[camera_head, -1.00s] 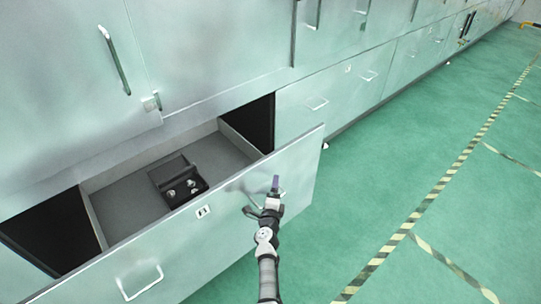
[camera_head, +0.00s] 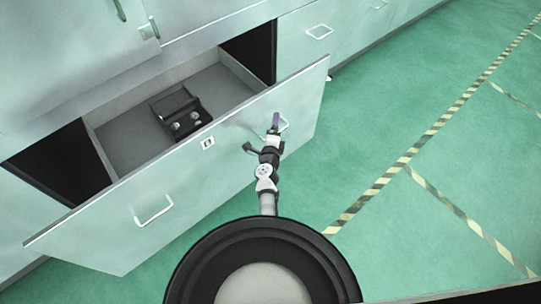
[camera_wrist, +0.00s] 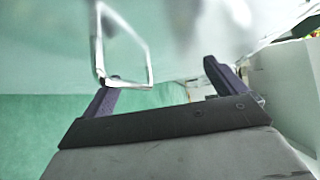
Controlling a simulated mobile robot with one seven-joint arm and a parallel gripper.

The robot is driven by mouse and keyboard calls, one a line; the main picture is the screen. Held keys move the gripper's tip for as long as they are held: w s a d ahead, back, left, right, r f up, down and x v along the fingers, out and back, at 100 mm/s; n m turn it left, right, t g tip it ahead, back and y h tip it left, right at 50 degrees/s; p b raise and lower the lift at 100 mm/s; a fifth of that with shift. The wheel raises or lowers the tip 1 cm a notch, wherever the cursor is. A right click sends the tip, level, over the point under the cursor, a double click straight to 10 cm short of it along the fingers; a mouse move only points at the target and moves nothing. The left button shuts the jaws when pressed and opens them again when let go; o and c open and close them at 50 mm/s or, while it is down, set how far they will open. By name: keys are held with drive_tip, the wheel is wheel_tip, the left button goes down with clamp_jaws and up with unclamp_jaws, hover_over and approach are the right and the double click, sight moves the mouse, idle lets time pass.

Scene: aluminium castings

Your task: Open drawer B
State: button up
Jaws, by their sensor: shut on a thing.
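A wide pale-green drawer (camera_head: 110,240) stands pulled out from the cabinet; its small label plate (camera_head: 208,143) is too small to read. The drawer front has a left handle (camera_head: 155,222) and a right handle (camera_head: 286,122). My gripper (camera_head: 275,124) is at the right handle, outside the drawer front. In the wrist view, the handle (camera_wrist: 150,60) stands out from the front, and its lower end meets the left finger of my gripper (camera_wrist: 158,82). My gripper is shut on the right handle, though its fingers look apart. Inside the drawer lies a dark open case (camera_head: 182,112) with pale round pieces.
The cabinet row (camera_head: 345,40) continues to the upper right with more shut drawers and handles. The green floor (camera_head: 400,110) to the right is clear, with striped tape lines (camera_head: 430,130).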

drive_tip(key=shift+a+f+b+v, duration=0.1)
drive_tip(key=shift+f+v, duration=0.05)
drive_tip(key=shift+v, duration=1)
drive_tip(key=shift+a+f+b+v, duration=0.1)
drive_tip(key=shift+f+v, duration=0.1)
drive_tip(key=shift+v, duration=0.95)
drive_tip(key=shift+a+f+b+v, duration=0.1)
drive_tip(key=shift+f+v, duration=0.05)
drive_tip(key=shift+v, duration=0.95)
drive_tip(key=c, duration=0.7)
drive_tip(key=shift+s, duration=0.35)
drive_tip(key=c, duration=0.3)
drive_tip(key=s, duration=0.2)
drive_tip(key=s+f+b, duration=0.1)
drive_tip(key=s, duration=0.2)
drive_tip(key=shift+s+a+f, duration=0.15)
drive_tip(key=shift+s, duration=0.1)
